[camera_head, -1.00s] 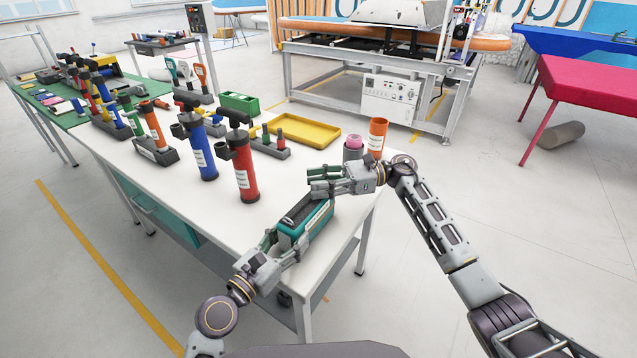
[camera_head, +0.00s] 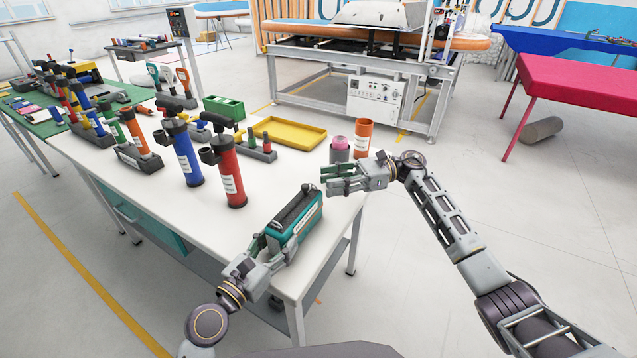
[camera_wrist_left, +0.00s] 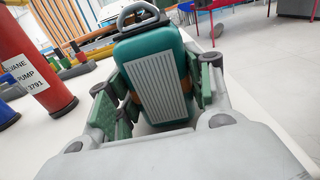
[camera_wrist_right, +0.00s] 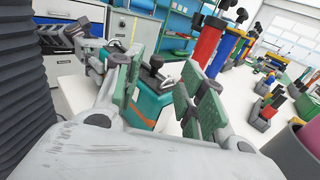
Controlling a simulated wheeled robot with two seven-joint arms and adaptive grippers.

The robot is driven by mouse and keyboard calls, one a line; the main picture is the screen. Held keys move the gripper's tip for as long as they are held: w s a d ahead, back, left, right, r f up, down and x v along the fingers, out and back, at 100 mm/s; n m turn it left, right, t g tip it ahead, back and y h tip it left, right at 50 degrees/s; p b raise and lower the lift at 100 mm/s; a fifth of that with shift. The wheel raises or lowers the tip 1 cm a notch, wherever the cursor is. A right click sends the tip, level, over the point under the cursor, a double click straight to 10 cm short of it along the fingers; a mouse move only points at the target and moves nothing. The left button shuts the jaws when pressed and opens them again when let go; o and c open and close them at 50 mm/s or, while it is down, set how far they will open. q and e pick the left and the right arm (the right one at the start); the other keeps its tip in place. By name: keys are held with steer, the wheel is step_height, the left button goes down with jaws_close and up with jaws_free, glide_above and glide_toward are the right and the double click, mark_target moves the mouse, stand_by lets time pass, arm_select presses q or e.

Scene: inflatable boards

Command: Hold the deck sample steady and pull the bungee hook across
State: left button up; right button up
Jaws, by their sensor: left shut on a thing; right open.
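The deck sample (camera_head: 309,222) is a teal block with a dark top and a pale label, near the front edge of the white table. My left gripper (camera_head: 279,240) is shut on its near end. In the left wrist view the fingers flank the teal block (camera_wrist_left: 160,85) with its pale ribbed face. A metal loop, seemingly the bungee hook (camera_wrist_left: 137,13), stands at its top; a similar grey piece shows in the right wrist view (camera_wrist_right: 155,64). My right gripper (camera_head: 331,180) is open, just beyond and above the sample. Nothing shows clearly between its fingers.
On the white table (camera_head: 150,205), a red pump (camera_head: 228,180) and a blue pump (camera_head: 186,158) stand left of the sample. An orange cylinder (camera_head: 362,138) and a grey cup with a pink top (camera_head: 340,151) stand behind my right gripper. A yellow tray (camera_head: 290,136) lies farther back.

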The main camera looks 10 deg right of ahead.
steer(key=shift+w+d, duration=0.2)
steer(key=shift+d, duration=1)
steer(key=shift+w+d, duration=0.2)
steer(key=shift+d, duration=1)
arm_select(q)
steer(key=o, duration=1.2)
steer(key=shift+s+a, duration=0.1)
steer(key=shift+s, duration=0.05)
steer(key=shift+v, duration=5.85)
arm_select(e)
steer(key=shift+s+a+f, duration=0.1)
